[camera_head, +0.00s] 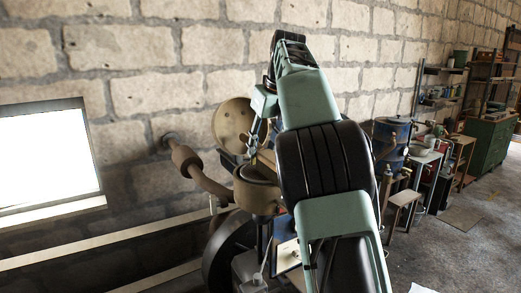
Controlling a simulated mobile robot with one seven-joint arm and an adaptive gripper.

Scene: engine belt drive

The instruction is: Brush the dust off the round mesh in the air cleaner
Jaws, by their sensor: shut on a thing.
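The air cleaner (257,197) is a tan round bowl on the engine, left of my arm. A tan round disc, seemingly its lid (229,118), stands tilted up behind it. My gripper (253,141) points down just above the bowl's opening. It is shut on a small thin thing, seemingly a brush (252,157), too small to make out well. The round mesh and any dust on it cannot be made out inside the bowl. I cannot tell whether the brush touches the mesh.
A tan pipe (203,180) runs from the wall to the air cleaner. A dark wheel (226,252) is below. Blue drums (391,135), stools and a green cabinet (488,145) stand at the right. My arm hides much of the engine. Floor at the right is mostly clear.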

